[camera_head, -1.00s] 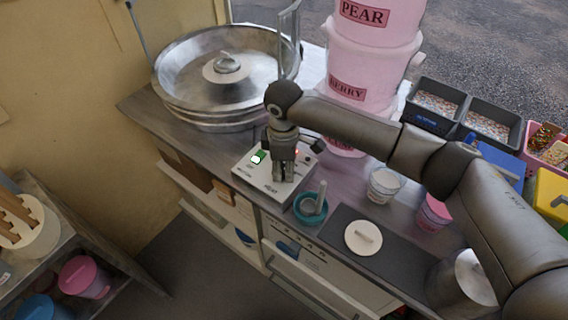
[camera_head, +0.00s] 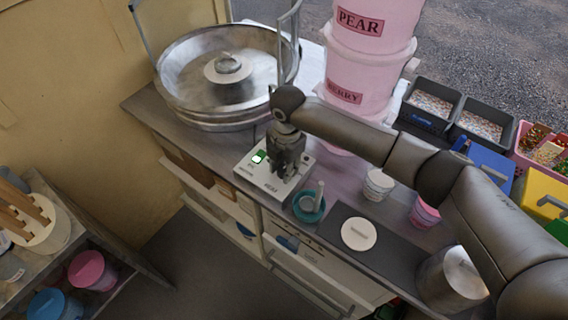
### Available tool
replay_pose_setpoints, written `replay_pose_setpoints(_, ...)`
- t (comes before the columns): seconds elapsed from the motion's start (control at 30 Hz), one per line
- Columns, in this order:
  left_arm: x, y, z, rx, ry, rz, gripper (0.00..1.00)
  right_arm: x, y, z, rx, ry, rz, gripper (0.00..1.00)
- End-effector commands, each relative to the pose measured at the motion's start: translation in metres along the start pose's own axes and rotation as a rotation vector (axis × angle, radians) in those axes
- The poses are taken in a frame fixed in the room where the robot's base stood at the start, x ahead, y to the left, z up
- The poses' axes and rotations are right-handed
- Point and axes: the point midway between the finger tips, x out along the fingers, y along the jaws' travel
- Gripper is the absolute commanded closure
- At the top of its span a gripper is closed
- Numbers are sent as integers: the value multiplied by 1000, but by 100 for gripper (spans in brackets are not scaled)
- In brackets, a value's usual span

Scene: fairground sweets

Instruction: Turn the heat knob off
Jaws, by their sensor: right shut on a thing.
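The white control box (camera_head: 247,169) stands at the front edge of the counter, with a green switch (camera_head: 258,156) on its left part and a HEAT label near its front. My right gripper (camera_head: 284,172) points down onto the box above that label. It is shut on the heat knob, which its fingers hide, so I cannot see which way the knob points. My left gripper is not in view.
A large metal floss bowl (camera_head: 183,100) stands behind the box. Pink stacked tubs (camera_head: 365,60) stand at the back right. A teal bowl (camera_head: 309,207) is close to the box's right, near a white cup (camera_head: 378,184) and a dark mat (camera_head: 385,262).

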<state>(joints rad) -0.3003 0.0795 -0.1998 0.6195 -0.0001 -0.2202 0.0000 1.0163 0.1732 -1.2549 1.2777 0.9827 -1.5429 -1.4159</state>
Motion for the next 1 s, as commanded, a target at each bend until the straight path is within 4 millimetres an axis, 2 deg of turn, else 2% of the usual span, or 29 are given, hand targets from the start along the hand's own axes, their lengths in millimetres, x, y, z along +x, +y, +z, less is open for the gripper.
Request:
replay_pose_setpoints(0.7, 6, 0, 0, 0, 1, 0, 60, 1, 1, 0, -675, 35, 3, 92)
replay_pose_setpoints(1.0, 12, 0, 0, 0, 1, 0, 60, 0, 1, 1, -911, 45, 3, 92)
